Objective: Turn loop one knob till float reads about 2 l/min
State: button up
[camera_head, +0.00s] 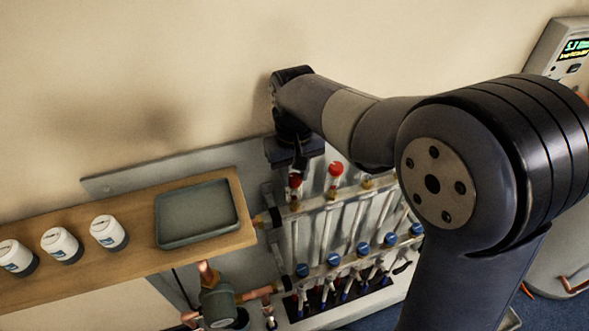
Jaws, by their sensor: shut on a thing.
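Red-topped knobs stand on the upper bar. The leftmost red knob (295,181) is directly under my gripper (296,170), which points down and is shut on it. My gripper's jaws are small and dark in this view, and partly cover the knob. A second red knob (336,169) stands just to the right, apart from my gripper. The float and its scale are too small to read. My arm hides the manifold's right end.
Blue caps (333,259) line the lower bar. A wooden shelf (140,262) at left holds a grey tray (197,242) and white-labelled pots (62,244). A green pump (218,303) with copper pipes sits below. A display unit (570,50) is at upper right.

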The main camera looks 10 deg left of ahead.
aim_at(294, 177)
jog(key=shift+n, duration=1.2)
jog(key=o, duration=1)
jog(key=shift+c, duration=0.2)
notch_tip(294, 177, up, 11)
jog(key=shift+f, duration=0.15)
